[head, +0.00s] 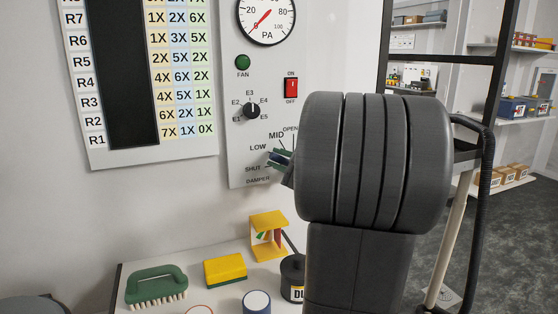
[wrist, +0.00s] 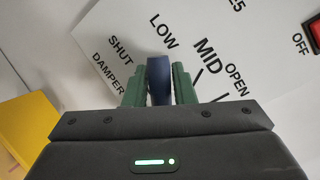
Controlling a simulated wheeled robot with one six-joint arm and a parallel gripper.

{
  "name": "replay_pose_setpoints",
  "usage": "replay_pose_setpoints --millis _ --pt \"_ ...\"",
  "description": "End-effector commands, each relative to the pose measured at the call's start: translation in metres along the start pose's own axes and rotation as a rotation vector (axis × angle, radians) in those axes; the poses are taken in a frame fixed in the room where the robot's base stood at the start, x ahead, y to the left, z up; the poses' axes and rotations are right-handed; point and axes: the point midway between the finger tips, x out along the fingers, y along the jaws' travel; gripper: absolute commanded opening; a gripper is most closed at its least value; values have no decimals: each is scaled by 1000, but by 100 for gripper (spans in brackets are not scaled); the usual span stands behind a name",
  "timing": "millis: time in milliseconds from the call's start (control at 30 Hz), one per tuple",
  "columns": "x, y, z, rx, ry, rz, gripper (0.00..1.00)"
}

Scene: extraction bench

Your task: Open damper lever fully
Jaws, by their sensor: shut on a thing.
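The blue damper lever (wrist: 158,82) stands on the white control panel, between the two green fingers of my gripper (wrist: 157,72). The fingers are shut on the lever from both sides. In the wrist view its tip lies just below the LOW mark, with SHUT to the left and MID and OPEN to the right.
The panel (head: 238,115) also carries a gauge (head: 266,14), a green fan light (head: 243,62), a selector knob (head: 252,110) and a red switch (head: 291,87). Below, a green brush (head: 155,285), a sponge (head: 225,268) and a yellow stand (head: 268,222) occupy the bench.

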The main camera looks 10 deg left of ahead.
Motion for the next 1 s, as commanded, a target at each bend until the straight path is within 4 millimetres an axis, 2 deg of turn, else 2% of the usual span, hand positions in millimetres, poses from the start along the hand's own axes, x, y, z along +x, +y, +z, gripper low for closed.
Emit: replay_pose_setpoints --millis 367,1000 --pt "-3 -12 -1 171 -35 -57 0" --pt "-15 -48 -16 716 -149 -241 0"
